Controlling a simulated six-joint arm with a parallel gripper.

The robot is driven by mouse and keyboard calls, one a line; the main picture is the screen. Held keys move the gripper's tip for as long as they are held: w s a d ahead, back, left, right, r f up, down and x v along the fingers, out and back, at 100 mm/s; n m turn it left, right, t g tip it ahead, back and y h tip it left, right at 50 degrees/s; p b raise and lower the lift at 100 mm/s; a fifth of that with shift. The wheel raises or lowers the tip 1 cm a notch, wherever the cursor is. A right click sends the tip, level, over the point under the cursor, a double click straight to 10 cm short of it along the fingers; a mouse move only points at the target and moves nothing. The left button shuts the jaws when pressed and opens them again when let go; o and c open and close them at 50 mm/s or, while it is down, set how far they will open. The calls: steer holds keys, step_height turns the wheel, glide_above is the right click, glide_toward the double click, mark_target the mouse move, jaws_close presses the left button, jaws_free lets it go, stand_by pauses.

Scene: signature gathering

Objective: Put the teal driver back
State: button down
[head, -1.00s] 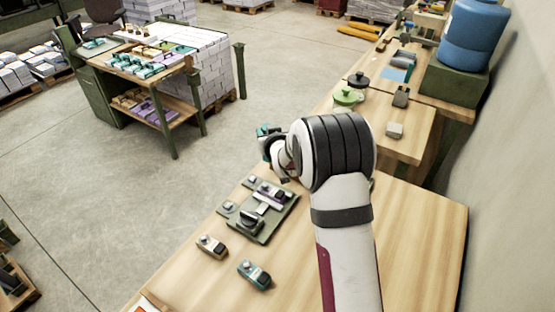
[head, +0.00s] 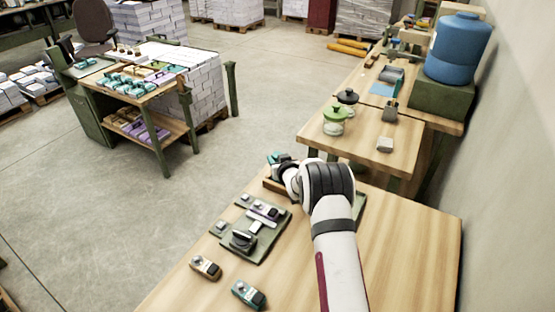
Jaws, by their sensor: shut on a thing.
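My gripper (head: 284,165) is at the far left edge of the near table, beyond my arm. It is shut on a small teal and dark thing (head: 274,157), which looks like the teal driver. My arm and wrist hide most of the hold. A low wooden tray or box (head: 272,185) shows under and beside my gripper. I cannot tell whether the held thing touches it.
A green base plate (head: 262,253) with grey and dark parts lies left of my arm. A green-lidded jar (head: 334,120) stands on the table behind. The near table (head: 410,255) is clear on the right.

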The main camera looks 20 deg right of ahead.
steer(key=c, duration=0.7)
jaws_free()
steer(key=shift+f, duration=0.15)
steer(key=shift+s+r, duration=0.1)
steer(key=shift+r, duration=0.1)
steer(key=s+a+r+m+g, duration=0.1)
steer(key=s+r, duration=0.2)
steer(key=s, duration=0.3)
steer(key=s+r+g+h, duration=0.1)
steer(key=s+r, duration=0.2)
steer(key=s, duration=0.3)
steer(key=s+a+r+m+g, duration=0.1)
steer(key=s+r, duration=0.2)
steer(key=s, duration=0.3)
steer(key=s+a+r+m+g+y, duration=0.1)
steer(key=s+a+g, duration=0.2)
steer(key=s, duration=0.9)
steer(key=s+a+r+m+g+y, duration=0.1)
steer(key=s+a+g, duration=0.3)
steer(key=s, duration=0.8)
steer(key=s+a+r+m+g, duration=0.1)
steer(key=s+a+r+g, duration=0.1)
steer(key=s, duration=1)
steer(key=shift+s+a+m+g+y, duration=0.15)
steer(key=shift+a+g+y, duration=0.05)
steer(key=shift+a+g, duration=0.25)
steer(key=shift+s+a+m+g+y, duration=0.1)
steer(key=shift+a+m+g+y, duration=0.1)
steer(key=shift+a+g, duration=0.25)
